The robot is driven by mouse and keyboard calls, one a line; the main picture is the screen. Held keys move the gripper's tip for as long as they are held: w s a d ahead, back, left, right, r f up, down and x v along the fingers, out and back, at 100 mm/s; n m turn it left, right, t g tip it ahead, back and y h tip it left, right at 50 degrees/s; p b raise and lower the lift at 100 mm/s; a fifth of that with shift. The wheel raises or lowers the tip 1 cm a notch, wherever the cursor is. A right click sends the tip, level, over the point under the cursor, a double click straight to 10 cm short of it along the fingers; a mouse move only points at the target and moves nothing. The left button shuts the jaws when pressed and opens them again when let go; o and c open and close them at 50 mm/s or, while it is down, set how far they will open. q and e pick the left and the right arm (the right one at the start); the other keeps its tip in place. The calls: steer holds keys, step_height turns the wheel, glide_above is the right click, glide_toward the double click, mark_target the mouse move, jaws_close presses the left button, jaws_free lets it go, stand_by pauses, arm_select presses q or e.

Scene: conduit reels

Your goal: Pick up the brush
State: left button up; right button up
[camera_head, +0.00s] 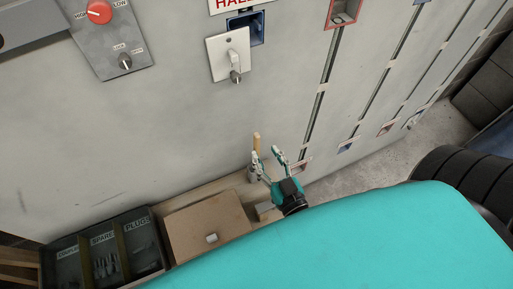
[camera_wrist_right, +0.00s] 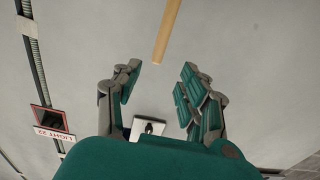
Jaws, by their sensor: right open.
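The brush shows as a slim tan wooden handle (camera_head: 257,142), upright near the wall; its lower part is hidden behind my right gripper and a small grey holder (camera_head: 253,174). In the right wrist view the handle (camera_wrist_right: 168,32) is at the top, just beyond the fingertips. My right gripper (camera_head: 267,160) is open and empty beside the handle, its fingers apart. In the right wrist view the gripper (camera_wrist_right: 158,80) has nothing between its fingertips. I cannot tell whether a finger touches the handle. My left gripper is not in view.
A brown box (camera_head: 205,226) and a dark divided bin (camera_head: 105,252) labelled for spares and plugs stand on the ledge to the left. The pale wall (camera_head: 150,130) carries a switch plate (camera_head: 229,54) and conduit strips. Black tyres (camera_head: 470,178) are at the right.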

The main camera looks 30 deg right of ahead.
mark_target(258, 139)
steer(key=w, duration=0.5)
steer(key=w+d+p, duration=0.1)
steer(key=w, duration=0.1)
steer(key=shift+w+f, duration=0.15)
steer(key=shift+w, duration=0.2)
steer(key=shift+s, duration=0.1)
jaws_close()
